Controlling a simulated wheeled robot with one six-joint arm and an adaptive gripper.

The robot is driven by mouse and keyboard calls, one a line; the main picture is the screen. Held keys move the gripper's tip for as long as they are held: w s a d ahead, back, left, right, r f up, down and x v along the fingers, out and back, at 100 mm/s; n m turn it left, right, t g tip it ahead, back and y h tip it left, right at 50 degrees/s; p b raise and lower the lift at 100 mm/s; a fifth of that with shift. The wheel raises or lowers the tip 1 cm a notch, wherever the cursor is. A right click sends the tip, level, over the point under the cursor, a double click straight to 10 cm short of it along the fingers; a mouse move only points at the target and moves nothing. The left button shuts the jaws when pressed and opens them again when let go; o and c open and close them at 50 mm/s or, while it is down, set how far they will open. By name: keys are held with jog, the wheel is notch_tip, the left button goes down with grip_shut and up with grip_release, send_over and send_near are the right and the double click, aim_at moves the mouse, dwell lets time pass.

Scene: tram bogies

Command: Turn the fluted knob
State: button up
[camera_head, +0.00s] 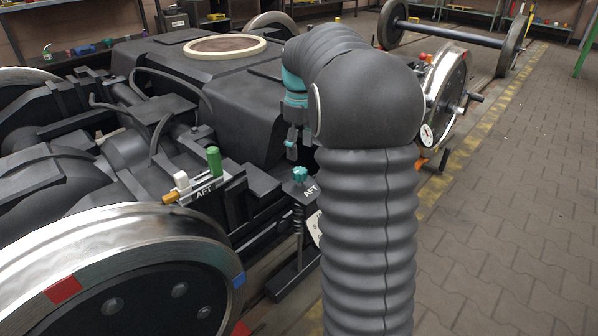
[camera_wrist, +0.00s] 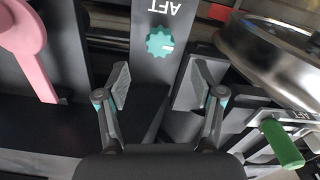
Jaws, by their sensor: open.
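The fluted knob (camera_head: 300,173) is a small teal, scalloped knob on a dark bracket marked AFT, at the side of the bogie frame. It also shows in the wrist view (camera_wrist: 160,41) at the top middle, with a pale mark on its right side. My gripper (camera_wrist: 157,86) is open and empty, with its two fingers spread. The knob lies beyond the fingertips, roughly in line with the gap between them, and nothing touches it. In the head view my gripper (camera_head: 291,143) hangs pointing down above the knob, partly hidden by my arm.
A green handle (camera_head: 214,162) stands on another AFT plate left of the knob; it shows at right in the wrist view (camera_wrist: 282,143). A pink lever (camera_wrist: 22,42) is at left there. A large steel wheel (camera_head: 120,262) stands near. Open paving (camera_head: 510,200) lies right.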

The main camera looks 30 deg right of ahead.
aim_at(300, 170)
notch_tip(300, 170, down, 8)
jog(key=shift+r+b, duration=0.25)
jog(key=shift+b, duration=0.3)
jog(key=c, duration=1.1)
jog(key=shift+a, duration=0.2)
jog(key=shift+c, duration=0.2)
jog(key=shift+d, duration=0.15)
jog(key=shift+r+m+p, duration=0.1)
jog(key=shift+m+p, duration=0.2)
jog(key=shift+m, duration=0.1)
